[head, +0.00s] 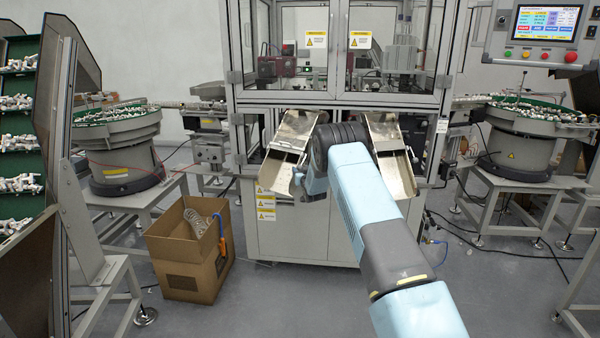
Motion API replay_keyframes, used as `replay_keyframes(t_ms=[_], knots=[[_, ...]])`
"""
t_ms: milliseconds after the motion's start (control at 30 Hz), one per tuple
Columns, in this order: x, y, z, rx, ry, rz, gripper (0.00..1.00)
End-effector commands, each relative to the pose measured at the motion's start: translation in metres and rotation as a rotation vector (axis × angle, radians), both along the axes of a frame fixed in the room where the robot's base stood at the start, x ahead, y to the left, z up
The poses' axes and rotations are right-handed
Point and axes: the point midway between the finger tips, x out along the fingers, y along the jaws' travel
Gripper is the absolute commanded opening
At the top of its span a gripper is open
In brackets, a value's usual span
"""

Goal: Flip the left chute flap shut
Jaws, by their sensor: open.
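The left chute (277,172) is a sloping bare metal tray on the front of the assembly machine, left of my arm. A metal plate (297,124), which looks like its flap, lies tilted at the chute's upper end. I cannot tell its exact angle. My gripper (299,178) is at the lower right side of the left chute, small and partly hidden by my blue wrist. Its jaws are open, and nothing is seen between them. I cannot tell whether it touches the chute.
A matching right chute (396,176) lies just right of my arm. Bowl feeders (118,135) flank the machine. A control panel (540,32) hangs at upper right.

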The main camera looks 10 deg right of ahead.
Motion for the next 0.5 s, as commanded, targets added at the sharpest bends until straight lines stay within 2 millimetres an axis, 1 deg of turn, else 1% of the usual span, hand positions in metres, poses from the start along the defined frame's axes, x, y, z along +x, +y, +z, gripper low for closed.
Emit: replay_keyframes(t_ms=[133,367,500], knots=[[0.0042,0.0006,0.0002,0.0,-0.001,0.0,0.55],[0.0044,0.0009,0.0001,0.0,0.0,0.001,0.55],[0.0043,0.0011,0.0,0.0,0.0,0.001,0.44]])
